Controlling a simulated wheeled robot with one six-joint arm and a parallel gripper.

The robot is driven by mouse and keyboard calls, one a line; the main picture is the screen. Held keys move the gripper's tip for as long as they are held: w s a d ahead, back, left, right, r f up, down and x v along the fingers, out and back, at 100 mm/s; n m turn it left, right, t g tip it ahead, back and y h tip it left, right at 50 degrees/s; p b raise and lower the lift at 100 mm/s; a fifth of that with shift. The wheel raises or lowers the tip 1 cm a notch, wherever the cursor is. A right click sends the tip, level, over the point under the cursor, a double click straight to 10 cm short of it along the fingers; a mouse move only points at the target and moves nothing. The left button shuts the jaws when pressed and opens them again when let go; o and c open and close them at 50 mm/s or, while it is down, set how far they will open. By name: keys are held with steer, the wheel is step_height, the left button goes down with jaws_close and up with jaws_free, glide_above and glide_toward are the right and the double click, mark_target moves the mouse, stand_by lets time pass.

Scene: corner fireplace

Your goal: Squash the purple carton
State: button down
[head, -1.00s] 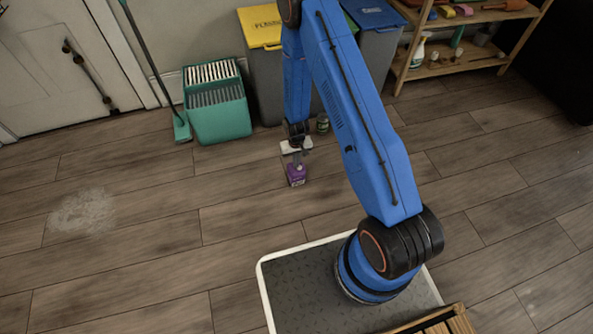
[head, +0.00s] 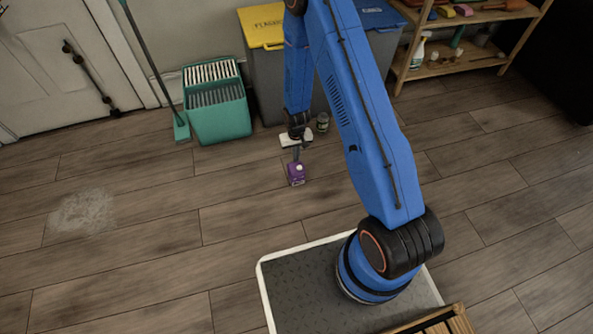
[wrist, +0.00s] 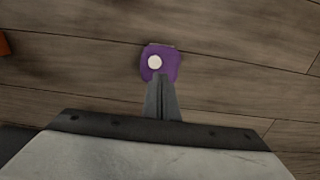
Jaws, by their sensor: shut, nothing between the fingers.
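The purple carton (head: 296,178) stands on the wooden floor in front of the bins. A round white cap shows on its top, and it also shows in the wrist view (wrist: 151,73). My gripper (head: 296,159) is over the carton, pointing down, with its fingers closed together and nothing held. In the wrist view the fingertips (wrist: 161,77) overlap the near edge of the carton, beside the cap. I cannot tell whether they touch it or sit just above.
A teal crate (head: 220,122), a broom (head: 181,128) and yellow-lidded (head: 262,27) and blue-lidded (head: 376,14) bins line the wall. A wooden shelf (head: 455,72) is at right. Floor around the carton is clear.

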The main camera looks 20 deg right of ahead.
steer(key=shift+r, duration=2.5)
steer(key=s+d+r+t, duration=0.1)
steer(key=s+d+r, duration=0.15)
steer(key=r, duration=1.35)
steer(key=s+d+r+t, duration=0.1)
steer(key=s+r, duration=0.3)
steer(key=r, duration=1.2)
steer(key=s+d+r+t, duration=0.1)
steer(key=s+r, duration=0.8)
steer(key=s, duration=0.4)
steer(key=s+d+r+t, duration=0.1)
steer(key=s+d+r, duration=0.1)
steer(key=s+r, duration=0.8)
steer(key=shift+s+d+t, duration=0.25)
steer(key=shift+s+t, duration=0.15)
steer(key=shift+s, duration=1.6)
steer(key=shift+r, duration=0.1)
